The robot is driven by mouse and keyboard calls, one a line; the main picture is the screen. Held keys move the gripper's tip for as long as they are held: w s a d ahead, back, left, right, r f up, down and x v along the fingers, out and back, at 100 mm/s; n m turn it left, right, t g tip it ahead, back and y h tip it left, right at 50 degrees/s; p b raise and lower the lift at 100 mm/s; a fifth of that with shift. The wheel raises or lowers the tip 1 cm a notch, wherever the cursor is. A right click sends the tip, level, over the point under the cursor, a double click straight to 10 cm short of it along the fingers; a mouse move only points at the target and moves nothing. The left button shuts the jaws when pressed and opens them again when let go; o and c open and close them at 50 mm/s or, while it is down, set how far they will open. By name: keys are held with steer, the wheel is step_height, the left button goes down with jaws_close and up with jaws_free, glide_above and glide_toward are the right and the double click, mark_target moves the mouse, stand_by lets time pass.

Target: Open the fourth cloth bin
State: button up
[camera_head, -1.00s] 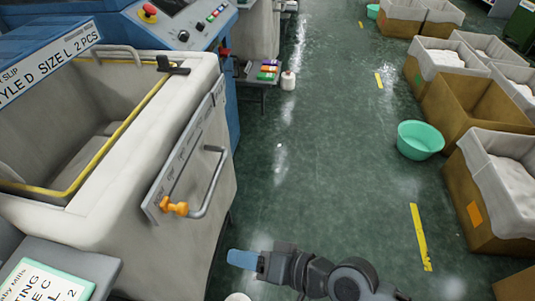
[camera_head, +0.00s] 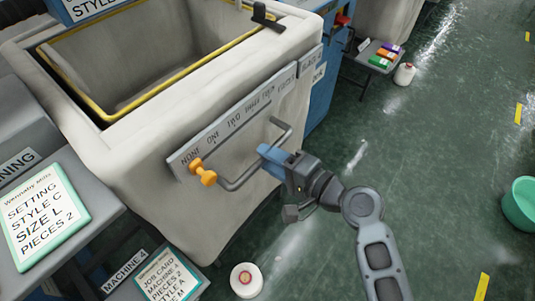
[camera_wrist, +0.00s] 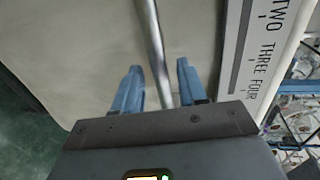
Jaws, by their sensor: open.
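The pale cloth bin (camera_head: 130,165) stands at the left of the head view. Its front carries a grey scale strip (camera_head: 262,106), lettered from NONE upward, and a grey bar handle (camera_head: 238,184). An orange knob (camera_head: 202,172) sits at the NONE end. My gripper (camera_head: 268,155), with blue fingers, is open at the handle. In the wrist view the handle bar (camera_wrist: 153,40) runs between the open fingers (camera_wrist: 159,68), and the strip (camera_wrist: 245,50) lies to the right. I cannot tell whether a finger touches the bar.
A setting card (camera_head: 45,215) lies on a grey surface at the left, with a job card (camera_head: 168,277) lower. A white cone (camera_head: 246,280) is on the floor near the bin. A teal basin (camera_head: 521,203) stands at the right. The floor between is mostly clear.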

steer(key=shift+x, duration=0.95)
steer(key=shift+s, duration=0.1)
jaws_close()
